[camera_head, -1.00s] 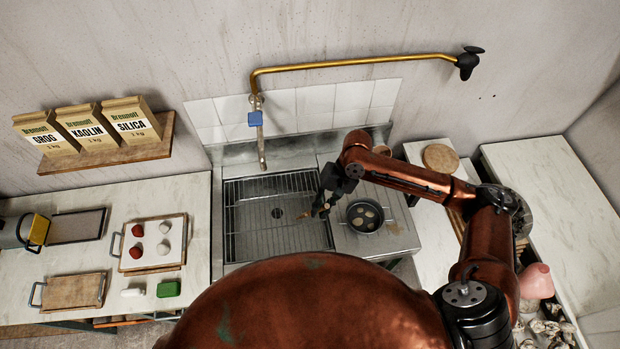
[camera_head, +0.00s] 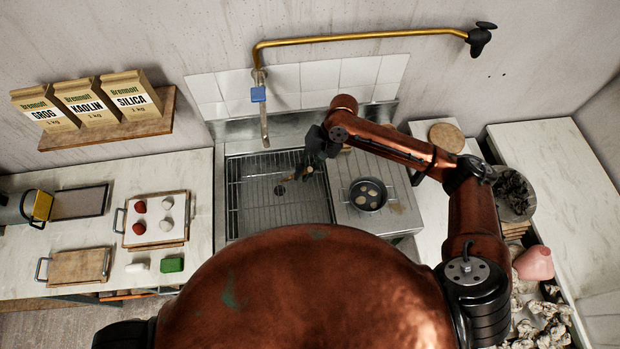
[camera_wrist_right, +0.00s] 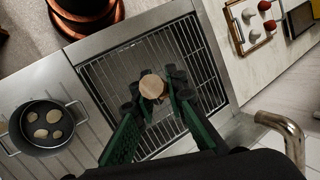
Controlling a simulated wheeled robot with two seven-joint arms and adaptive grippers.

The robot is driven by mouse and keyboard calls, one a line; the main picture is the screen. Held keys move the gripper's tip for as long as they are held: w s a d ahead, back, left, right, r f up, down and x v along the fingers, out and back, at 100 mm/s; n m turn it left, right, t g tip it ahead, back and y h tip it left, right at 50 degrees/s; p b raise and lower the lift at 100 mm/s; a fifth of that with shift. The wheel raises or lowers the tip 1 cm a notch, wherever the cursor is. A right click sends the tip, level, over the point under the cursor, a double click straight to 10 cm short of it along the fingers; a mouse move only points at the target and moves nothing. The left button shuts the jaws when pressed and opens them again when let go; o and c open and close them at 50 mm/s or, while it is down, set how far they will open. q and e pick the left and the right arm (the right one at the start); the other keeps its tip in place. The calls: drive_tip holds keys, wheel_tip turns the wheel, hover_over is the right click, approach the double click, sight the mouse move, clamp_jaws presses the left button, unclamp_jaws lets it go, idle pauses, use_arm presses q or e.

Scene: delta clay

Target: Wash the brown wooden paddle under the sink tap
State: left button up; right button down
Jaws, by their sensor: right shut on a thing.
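My right gripper (camera_head: 306,168) is over the right part of the sink basin (camera_head: 240,215). In the right wrist view the gripper (camera_wrist_right: 157,97) is shut on the brown wooden paddle (camera_wrist_right: 152,86), whose round light-brown end shows between the fingers. Most of the paddle is hidden by the fingers and the angle. The metal tap (camera_head: 264,128) with a blue part hangs over the back of the basin, to the left of the gripper and apart from it. The tap's pipe also shows at the lower right of the right wrist view (camera_wrist_right: 283,128). My left gripper is not in view.
A black pan (camera_head: 368,194) with round pieces stands on the drainboard right of the basin. A brass pipe (camera_head: 360,37) runs along the wall above. A white-topped board (camera_head: 158,220) with red and white pieces lies on the left counter.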

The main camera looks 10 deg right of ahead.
drive_tip(key=w+a+b, duration=0.1)
drive_tip(key=b, duration=0.1)
drive_tip(key=w+a+f+b, duration=0.1)
drive_tip(key=a+b, duration=0.1)
drive_tip(key=shift+w, duration=0.4)
drive_tip(key=shift+w+a+p, duration=0.55)
drive_tip(key=shift+w+a, duration=0.2)
drive_tip(key=shift+w, duration=0.05)
drive_tip(key=shift+w+a+f, duration=0.3)
drive_tip(key=shift+w+a, duration=0.35)
drive_tip(key=shift+w, duration=0.05)
